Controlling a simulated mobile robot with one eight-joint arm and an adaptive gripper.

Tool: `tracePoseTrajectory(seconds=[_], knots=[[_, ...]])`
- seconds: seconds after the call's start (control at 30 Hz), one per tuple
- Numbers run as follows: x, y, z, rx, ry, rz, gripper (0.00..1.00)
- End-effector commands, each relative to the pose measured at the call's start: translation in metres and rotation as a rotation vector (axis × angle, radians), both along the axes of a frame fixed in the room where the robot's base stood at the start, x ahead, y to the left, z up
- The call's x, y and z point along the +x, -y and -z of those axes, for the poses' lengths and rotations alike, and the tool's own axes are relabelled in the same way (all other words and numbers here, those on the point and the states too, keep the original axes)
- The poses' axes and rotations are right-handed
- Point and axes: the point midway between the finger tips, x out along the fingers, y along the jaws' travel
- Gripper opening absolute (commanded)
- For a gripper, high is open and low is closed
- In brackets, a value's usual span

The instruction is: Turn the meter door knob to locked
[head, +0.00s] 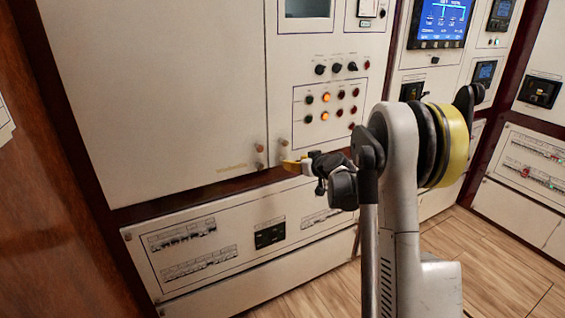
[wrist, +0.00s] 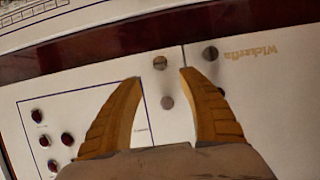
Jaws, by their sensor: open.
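Small round metal knobs sit in pairs on both sides of a panel seam. In the wrist view, one knob (wrist: 160,62) shows just beyond and between my fingertips, with a darker round spot (wrist: 167,102) below it, between the fingers. Across the seam are another knob (wrist: 210,53) and a part-hidden one (wrist: 220,90). I cannot tell which is the meter door knob or how it is turned. My gripper (wrist: 161,76) has two yellow fingers apart with nothing held. In the head view, my gripper (head: 291,166) is close to the lower right knobs of the cabinet.
A large blank cabinet door (head: 160,90) with lettering stands left of the seam. Right of it is a panel of indicator lamps (head: 326,106), with small switches (head: 336,68) above. A breaker panel (head: 215,245) lies below a dark red rail. Wooden floor (head: 480,260) is clear at right.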

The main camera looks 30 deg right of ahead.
Motion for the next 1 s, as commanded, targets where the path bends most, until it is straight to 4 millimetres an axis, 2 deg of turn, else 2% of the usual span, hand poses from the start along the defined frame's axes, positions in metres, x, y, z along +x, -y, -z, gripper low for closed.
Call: tracePoseTrajectory(seconds=[0.2,0.4,0.6,0.87,1.0], knots=[[0.041,-0.003,0.021,0.000,-0.001,-0.002,0.48],[0.072,-0.004,0.032,-0.001,-0.001,-0.001,0.48],[0.085,-0.005,0.036,-0.001,-0.001,-0.001,0.48],[0.086,-0.005,0.035,0.000,-0.001,-0.001,0.48],[0.086,-0.005,0.035,0.000,-0.001,-0.001,0.07]])
